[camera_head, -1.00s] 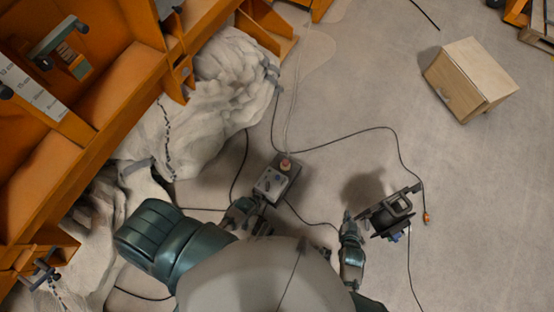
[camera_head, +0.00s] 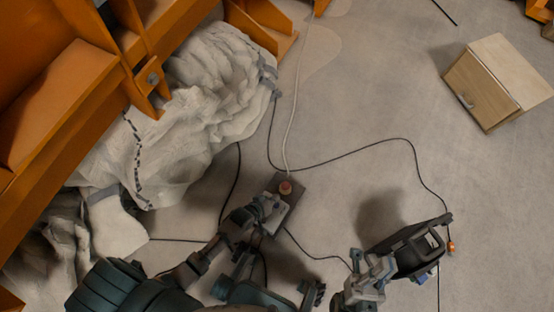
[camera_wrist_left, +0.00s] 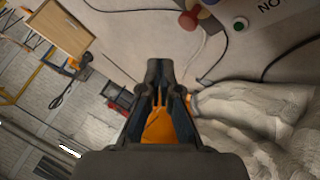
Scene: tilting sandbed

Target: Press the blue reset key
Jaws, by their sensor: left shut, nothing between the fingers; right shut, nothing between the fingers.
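A small dark control box (camera_head: 293,184) with a red mushroom button (camera_head: 285,187) stands on the floor ahead of me. My left gripper (camera_head: 270,207) is shut and empty over the box's near part and hides most of its face. In the left wrist view, the shut left gripper (camera_wrist_left: 160,70) is in the middle; the red button (camera_wrist_left: 187,20) and a green button (camera_wrist_left: 240,24) show at the top. A small blue patch sits at the top edge; I cannot tell if it is the blue reset key. My right gripper (camera_head: 372,268) is shut and empty, right of the box.
A black floor-standing device (camera_head: 415,250) is close to my right gripper. Black cables (camera_head: 350,150) cross the floor around the box. A wooden cabinet (camera_head: 490,85) stands far right; open floor lies between.

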